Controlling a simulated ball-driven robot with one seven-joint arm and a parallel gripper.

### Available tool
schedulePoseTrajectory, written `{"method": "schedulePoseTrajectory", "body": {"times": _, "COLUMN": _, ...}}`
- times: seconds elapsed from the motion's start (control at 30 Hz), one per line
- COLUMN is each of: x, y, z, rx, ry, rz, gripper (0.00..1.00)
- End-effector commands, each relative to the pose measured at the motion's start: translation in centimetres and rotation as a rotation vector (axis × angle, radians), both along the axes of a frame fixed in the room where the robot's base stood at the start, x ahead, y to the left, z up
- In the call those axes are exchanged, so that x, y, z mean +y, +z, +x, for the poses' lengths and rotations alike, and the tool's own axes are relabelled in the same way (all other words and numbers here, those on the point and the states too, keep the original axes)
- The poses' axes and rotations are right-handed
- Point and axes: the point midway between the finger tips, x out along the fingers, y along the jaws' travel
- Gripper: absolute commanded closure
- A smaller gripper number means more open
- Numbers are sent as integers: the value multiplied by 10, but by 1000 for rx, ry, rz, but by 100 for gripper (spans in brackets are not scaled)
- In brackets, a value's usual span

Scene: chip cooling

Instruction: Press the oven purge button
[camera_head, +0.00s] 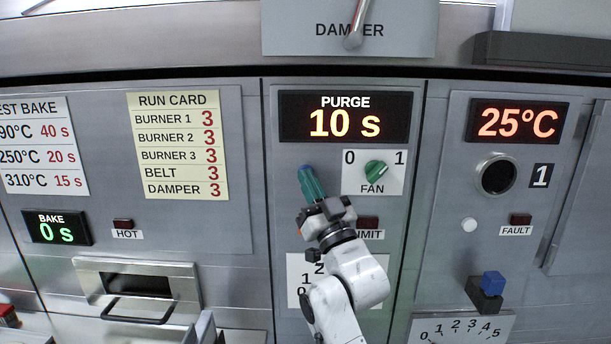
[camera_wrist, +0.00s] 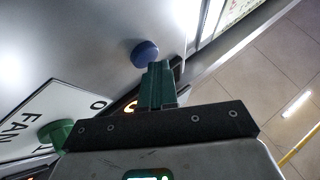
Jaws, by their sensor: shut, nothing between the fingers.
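The blue round purge button (camera_head: 304,169) is on the grey panel below and left of the PURGE display (camera_head: 345,117), which reads 10 s. It also shows in the wrist view (camera_wrist: 145,53) as a blue dome. My gripper (camera_head: 309,180) is shut and empty, its green fingers pointing up at the button. In the wrist view the fingertips (camera_wrist: 160,66) overlap the button's lower right edge. I cannot tell whether they touch it. In the head view the fingers hide the button's lower part.
The green FAN knob (camera_head: 376,170) is close on the right, on a white plate marked 0 and 1. A red indicator (camera_head: 368,222) lies beside my wrist. The damper lever (camera_head: 355,35) is above. A drawer handle (camera_head: 138,310) sticks out at lower left.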

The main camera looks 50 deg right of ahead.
Motion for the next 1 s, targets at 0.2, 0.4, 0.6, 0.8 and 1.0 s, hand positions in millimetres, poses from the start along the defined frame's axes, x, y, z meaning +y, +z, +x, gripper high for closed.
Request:
{"method": "schedulePoseTrajectory", "body": {"times": 0.2, "x": 7, "y": -1, "z": -5, "rx": 3, "ry": 1, "rz": 3, "gripper": 100}}
{"method": "schedulePoseTrajectory", "body": {"times": 0.4, "x": 13, "y": -1, "z": -10, "rx": 2, "ry": 1, "rz": 1, "gripper": 100}}
{"method": "schedulePoseTrajectory", "body": {"times": 0.6, "x": 13, "y": -1, "z": -10, "rx": 1, "ry": 0, "rz": 0, "gripper": 100}}
{"method": "schedulePoseTrajectory", "body": {"times": 0.8, "x": 19, "y": -2, "z": -13, "rx": 2, "ry": 3, "rz": 1, "gripper": 100}}
{"method": "schedulePoseTrajectory", "body": {"times": 1.0, "x": 34, "y": -2, "z": -25, "rx": 0, "ry": 4, "rz": 0, "gripper": 100}}
